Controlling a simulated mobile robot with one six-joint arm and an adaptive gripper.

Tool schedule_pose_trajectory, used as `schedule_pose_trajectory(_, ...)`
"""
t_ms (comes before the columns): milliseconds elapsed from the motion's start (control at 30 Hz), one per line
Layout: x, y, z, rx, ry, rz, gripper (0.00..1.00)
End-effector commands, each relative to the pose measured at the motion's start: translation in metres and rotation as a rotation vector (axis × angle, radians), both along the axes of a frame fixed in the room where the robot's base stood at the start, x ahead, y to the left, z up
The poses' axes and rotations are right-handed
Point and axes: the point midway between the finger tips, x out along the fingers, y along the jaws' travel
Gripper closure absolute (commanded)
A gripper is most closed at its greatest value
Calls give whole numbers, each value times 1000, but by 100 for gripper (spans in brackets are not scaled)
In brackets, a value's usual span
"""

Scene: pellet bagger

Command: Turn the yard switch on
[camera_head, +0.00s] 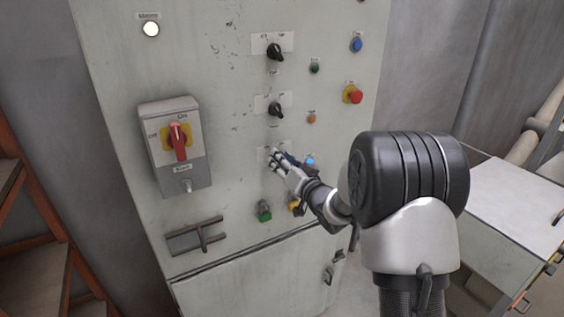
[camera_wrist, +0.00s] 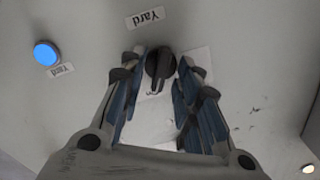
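The yard switch is a black rotary knob (camera_wrist: 159,66) on a pale plate, beside a label reading "Yard" (camera_wrist: 145,17) that appears upside down in the wrist view. My gripper (camera_wrist: 160,62) is open, with one blue-padded finger on each side of the knob. Small gaps seem to show between the pads and the knob; I cannot tell if either touches. In the head view my gripper (camera_head: 277,160) is at the panel's lower middle and hides the knob. A bright blue round lamp (camera_wrist: 47,53), also labelled "Yard", sits beside the switch; it also shows in the head view (camera_head: 310,161).
Two similar black knobs (camera_head: 275,52) (camera_head: 276,109) sit above on the grey cabinet (camera_head: 225,130). A red-handled switch box (camera_head: 175,147) is at left. A red button (camera_head: 353,94) is upper right; a green button (camera_head: 264,211) and a yellow one (camera_head: 294,207) are just below my gripper.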

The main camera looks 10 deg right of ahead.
Motion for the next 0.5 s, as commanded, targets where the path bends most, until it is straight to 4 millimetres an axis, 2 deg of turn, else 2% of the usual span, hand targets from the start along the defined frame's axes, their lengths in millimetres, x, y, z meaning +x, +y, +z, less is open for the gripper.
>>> schedule_pose_trajectory(300, -3, -2, 0, -1, 0, -1, 69)
schedule_pose_trajectory(367, -9, -4, 0, -1, 1, -2, 69)
schedule_pose_trajectory(500, -32, -11, 0, -1, 1, -3, 69)
